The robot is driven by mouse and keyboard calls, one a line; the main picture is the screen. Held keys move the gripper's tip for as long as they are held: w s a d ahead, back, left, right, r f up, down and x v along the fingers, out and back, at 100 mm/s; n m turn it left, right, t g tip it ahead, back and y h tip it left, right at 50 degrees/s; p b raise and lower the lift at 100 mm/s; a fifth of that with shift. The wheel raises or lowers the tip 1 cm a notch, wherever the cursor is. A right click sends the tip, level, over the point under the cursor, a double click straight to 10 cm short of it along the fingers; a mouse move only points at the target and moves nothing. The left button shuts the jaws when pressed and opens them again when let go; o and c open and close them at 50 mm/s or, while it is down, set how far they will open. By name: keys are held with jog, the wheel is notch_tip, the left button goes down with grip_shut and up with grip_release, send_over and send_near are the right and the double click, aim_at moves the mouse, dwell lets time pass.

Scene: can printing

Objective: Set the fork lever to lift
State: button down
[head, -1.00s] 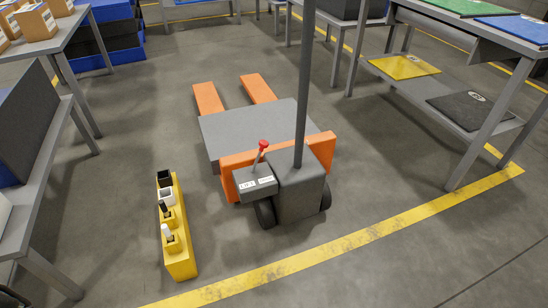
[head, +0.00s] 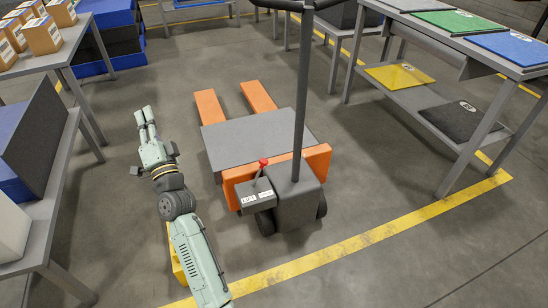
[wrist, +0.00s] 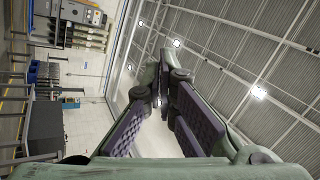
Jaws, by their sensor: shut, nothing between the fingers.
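The fork lever (head: 262,163) is a short stick with a red knob. It rises from a grey box (head: 256,196) with two white labels on the orange and grey pallet truck (head: 298,200); the label words are too small to read surely. The knob leans slightly right in the picture. My gripper (head: 144,112) is in the head view, left of the truck and well apart from the lever. Its fingers are shut and empty, pointing away toward the back. In the wrist view my gripper (wrist: 160,68) faces the ceiling and far wall; the lever is not in that view.
A yellow holder (head: 178,264) on the floor is mostly hidden behind my arm. The truck's upright handle (head: 302,90) stands just right of the lever. Tables flank both sides; the right table (head: 455,42) carries coloured boards. Floor between my gripper and the truck is clear.

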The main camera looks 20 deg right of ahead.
jog(key=w+d+f+m+g+h+p, duration=0.25)
jog(key=d+f+m+h, duration=0.45)
jog(key=d+f, duration=0.85)
jog(key=s+d+f+m+g+h+p, duration=0.1)
jog(key=s+d+f+m+g+h, duration=0.1)
jog(key=s+d+f, duration=0.3)
jog(key=s+d+f+m+g+h+p, duration=0.2)
jog(key=s+d+f+m+g, duration=0.2)
jog(key=d+f, duration=0.7)
jog(key=s+d+m, duration=0.1)
jog(key=d, duration=0.2)
jog(key=shift+d+f, duration=0.15)
jog(key=shift+f, duration=0.2)
jog(key=shift+w+r, duration=0.1)
jog(key=shift+w, duration=0.05)
